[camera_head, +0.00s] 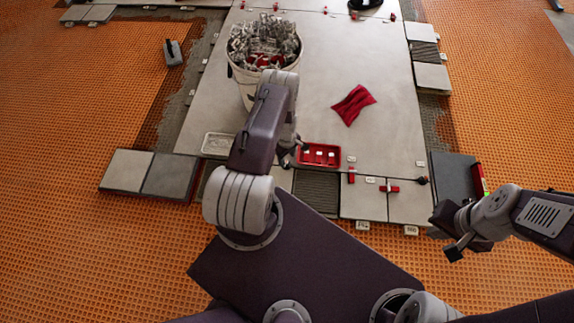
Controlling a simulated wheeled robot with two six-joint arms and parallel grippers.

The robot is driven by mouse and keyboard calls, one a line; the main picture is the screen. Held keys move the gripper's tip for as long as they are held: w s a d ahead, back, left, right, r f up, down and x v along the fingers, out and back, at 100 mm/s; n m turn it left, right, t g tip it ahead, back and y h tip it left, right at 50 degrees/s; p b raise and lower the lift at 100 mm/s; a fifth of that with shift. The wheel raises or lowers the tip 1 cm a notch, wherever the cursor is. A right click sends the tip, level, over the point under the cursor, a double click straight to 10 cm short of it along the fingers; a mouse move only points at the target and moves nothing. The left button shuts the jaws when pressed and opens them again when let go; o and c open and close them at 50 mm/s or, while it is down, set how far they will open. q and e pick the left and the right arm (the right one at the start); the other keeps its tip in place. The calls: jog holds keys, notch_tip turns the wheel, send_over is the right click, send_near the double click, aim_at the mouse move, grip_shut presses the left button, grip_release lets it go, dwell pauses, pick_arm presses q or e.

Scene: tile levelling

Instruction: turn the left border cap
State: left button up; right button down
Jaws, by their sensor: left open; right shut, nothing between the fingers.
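Small red caps stand on the pale tiles at the near border: one upright red cap (351,175) on the left, and a red cap (389,188) lying flatter to its right. I cannot tell for certain which is the left border cap. My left gripper (288,160) is open beside the left end of the red tray (319,154), left of both caps and apart from them; my own arm partly hides it. My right gripper (449,236) is shut and empty, to the right of the near border tiles, away from the caps.
A bucket of metal clips (248,80) stands behind my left arm. A grey tray (218,143) lies left of it. A red cloth (353,105) lies on the large tiles. Loose tiles (126,171) lie left; a dark tile (452,172) lies right. A trowel (173,53) lies back left.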

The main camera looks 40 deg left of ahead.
aim_at(287, 162)
pick_arm(q)
notch_tip(287, 162, down, 5)
jog(key=shift+b, duration=1.25)
pick_arm(e)
notch_tip(287, 162, down, 4)
jog(key=shift+r, duration=0.2)
pick_arm(q)
jog(key=shift+c, duration=0.3)
grip_shut()
